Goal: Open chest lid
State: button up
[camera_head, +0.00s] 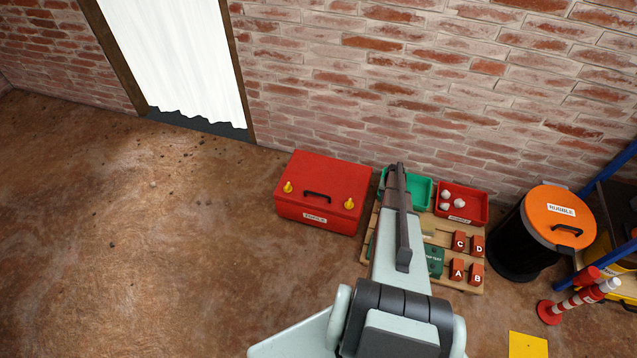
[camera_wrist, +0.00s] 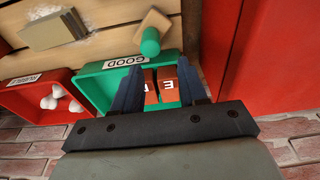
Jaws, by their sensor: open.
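The red chest (camera_head: 323,190) stands on the floor against the brick wall, left of the wooden pallet. Its lid is down. A black handle (camera_head: 317,195) is on the lid, with a yellow latch (camera_head: 287,187) on the left and another yellow latch (camera_head: 349,203) on the right. My gripper (camera_wrist: 158,78) is open, with nothing held between its fingers. It is over the green tray, to the right of the chest and apart from the handle. A large red surface, apparently the chest (camera_wrist: 275,60), fills the right of the wrist view.
The green tray (camera_head: 420,190) labelled GOOD holds red bricks. A red tray (camera_head: 472,215) holds white stones. Lettered red bricks (camera_head: 459,240) stand on the wooden pallet. A black bin with an orange lid (camera_head: 560,216) is at right. The floor left of the chest is clear.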

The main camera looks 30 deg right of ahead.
notch_tip(320, 180, up, 4)
jog(key=f+n, duration=0.1)
jog(key=n, duration=0.1)
send_over(365, 189)
jog(key=shift+r+t, duration=0.25)
jog(key=shift+t, duration=0.05)
jog(key=w+a+r+n, duration=0.3)
jog(key=w+a+r, duration=0.35)
jog(key=a, duration=0.25)
jog(key=w+a+r+n, duration=0.2)
jog(key=w+a+r, duration=0.4)
jog(key=w+a, duration=0.15)
jog(key=s+a+r+n+g+y, duration=0.1)
jog(key=s+a+n+g+y, duration=0.25)
jog(key=s+n, duration=0.55)
jog(key=shift+n+h, duration=0.45)
jog(key=shift+n, duration=0.45)
jog(key=w+x, duration=0.1)
jog(key=x, duration=0.8)
jog(key=w+x, duration=0.1)
jog(key=x, duration=0.3)
jog(key=shift+w+a+f, duration=0.25)
jog(key=shift+a+f, duration=0.1)
jog(key=shift+f, duration=0.05)
grip_shut()
